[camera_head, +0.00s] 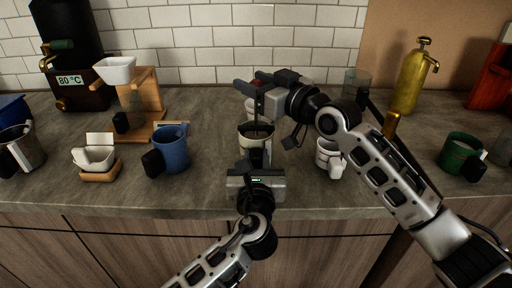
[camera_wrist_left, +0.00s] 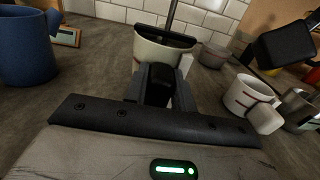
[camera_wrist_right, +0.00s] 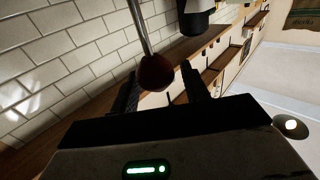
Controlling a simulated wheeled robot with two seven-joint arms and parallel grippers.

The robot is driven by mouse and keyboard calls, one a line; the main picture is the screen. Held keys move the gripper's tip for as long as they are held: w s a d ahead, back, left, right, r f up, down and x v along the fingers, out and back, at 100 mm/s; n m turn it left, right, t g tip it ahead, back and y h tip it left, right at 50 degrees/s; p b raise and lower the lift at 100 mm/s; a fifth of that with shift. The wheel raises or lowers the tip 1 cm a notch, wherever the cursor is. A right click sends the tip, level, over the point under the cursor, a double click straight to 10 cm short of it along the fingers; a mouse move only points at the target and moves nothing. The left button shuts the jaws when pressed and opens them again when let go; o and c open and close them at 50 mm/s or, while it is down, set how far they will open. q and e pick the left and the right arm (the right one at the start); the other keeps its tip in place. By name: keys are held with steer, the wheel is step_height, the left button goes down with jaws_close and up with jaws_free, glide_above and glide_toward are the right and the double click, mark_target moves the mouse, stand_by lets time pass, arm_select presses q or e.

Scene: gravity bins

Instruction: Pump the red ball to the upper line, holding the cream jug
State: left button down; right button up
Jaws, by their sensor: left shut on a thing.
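The cream jug (camera_head: 243,141) stands upright on the counter at the middle; it also shows in the left wrist view (camera_wrist_left: 146,50). My left gripper (camera_wrist_left: 158,85) is shut on its near-side handle, which the fingers mostly hide. A thin rod (camera_wrist_left: 171,16) rises from a dark piece in the jug's mouth. The red ball (camera_wrist_right: 156,73) tops the rod and lies between the fingers of my right gripper (camera_wrist_right: 162,88), which looks open around it. In the head view my right gripper (camera_head: 262,84) is above the jug and mostly hides the ball. I cannot make out the upper line.
A blue mug (camera_head: 172,148) stands left of the jug, and a white mug with red marks (camera_head: 328,157) stands right. A pour-over stand (camera_head: 140,100) and a gold pump bottle (camera_head: 411,83) stand further back. My right arm crosses above the counter's right part.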

steer(key=shift+o, duration=1.1)
steer(key=shift+f, duration=0.1)
steer(key=shift+s+d, duration=0.1)
steer(key=shift+d, duration=0.15)
steer(key=v, duration=1.1)
steer(key=shift+s, duration=0.25)
steer(key=shift+d, duration=0.1)
arm_select(q)
jaws_free()
